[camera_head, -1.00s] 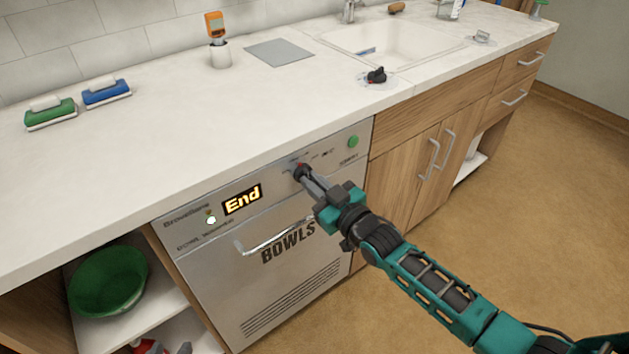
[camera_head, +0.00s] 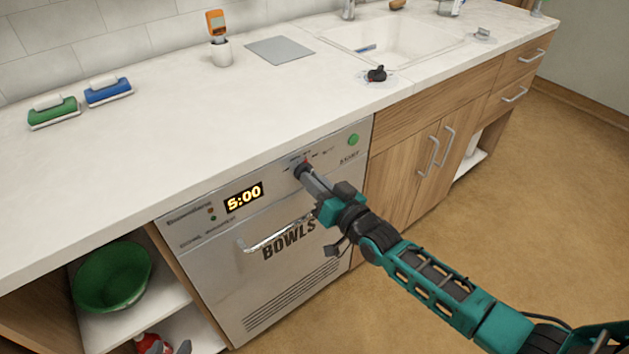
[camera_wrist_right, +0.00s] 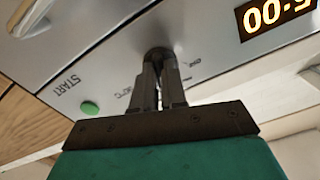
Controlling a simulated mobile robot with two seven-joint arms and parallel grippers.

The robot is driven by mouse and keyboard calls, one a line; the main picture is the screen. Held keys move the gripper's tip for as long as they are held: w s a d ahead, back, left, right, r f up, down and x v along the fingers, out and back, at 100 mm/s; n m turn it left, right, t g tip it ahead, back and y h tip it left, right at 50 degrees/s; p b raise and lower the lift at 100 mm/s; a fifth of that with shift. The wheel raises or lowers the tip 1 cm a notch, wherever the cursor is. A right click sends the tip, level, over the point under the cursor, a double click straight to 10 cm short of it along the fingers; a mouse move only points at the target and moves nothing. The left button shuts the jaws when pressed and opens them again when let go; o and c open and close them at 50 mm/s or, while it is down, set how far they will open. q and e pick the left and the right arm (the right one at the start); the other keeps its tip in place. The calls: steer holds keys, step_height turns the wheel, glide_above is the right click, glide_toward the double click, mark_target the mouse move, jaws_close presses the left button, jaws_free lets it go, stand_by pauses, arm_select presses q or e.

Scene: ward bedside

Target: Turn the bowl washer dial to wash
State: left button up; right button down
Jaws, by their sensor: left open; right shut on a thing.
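The bowl washer (camera_head: 290,270) is a steel-fronted machine under the counter, marked BOWLS, with its door shut. Its display (camera_head: 244,197) reads 5:00 in orange, and it also shows at the top right of the right wrist view (camera_wrist_right: 278,12). My right gripper (camera_head: 305,174) is shut on the dark dial (camera_head: 301,168) on the upper panel. In the right wrist view the fingers (camera_wrist_right: 159,75) close around the dial (camera_wrist_right: 159,54) and hide much of it and its markings. The green START button (camera_head: 353,140) is right of the dial, apart from the gripper. My left gripper is not in view.
The washer's bar handle (camera_head: 275,240) sticks out below the dial, left of my right arm. A green bowl (camera_head: 112,277) stands on the open shelf at left. The counter (camera_head: 190,130) overhangs above. The floor at right is clear.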

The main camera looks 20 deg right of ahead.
stand_by(0.3)
steer(key=c, duration=1.2)
jaws_free()
arm_select(q)
steer(key=shift+s+a+r+y+p, duration=0.25)
steer(key=shift+a+p, duration=0.2)
steer(key=shift+p, duration=0.3)
arm_select(e)
steer(key=v, duration=1.3)
arm_select(q)
steer(key=shift+d, duration=0.1)
arm_select(e)
steer(key=shift+a, duration=0.1)
arm_select(q)
steer(key=shift+r+p, duration=0.85)
steer(key=shift+p, duration=0.05)
arm_select(e)
steer(key=s+a+f+n+g+h, duration=0.1)
steer(key=s+f+g, duration=0.1)
steer(key=s, duration=0.1)
steer(key=s+f+g+h, duration=0.1)
steer(key=s+f+g, duration=0.1)
steer(key=s, duration=0.2)
steer(key=s+a+f+n+g+h, duration=0.1)
steer(key=s+f+g+h, duration=0.1)
steer(key=s+f, duration=0.1)
steer(key=shift+s+a+f+n, duration=0.1)
steer(key=shift+s+a+n, duration=0.2)
steer(key=shift+s, duration=0.2)
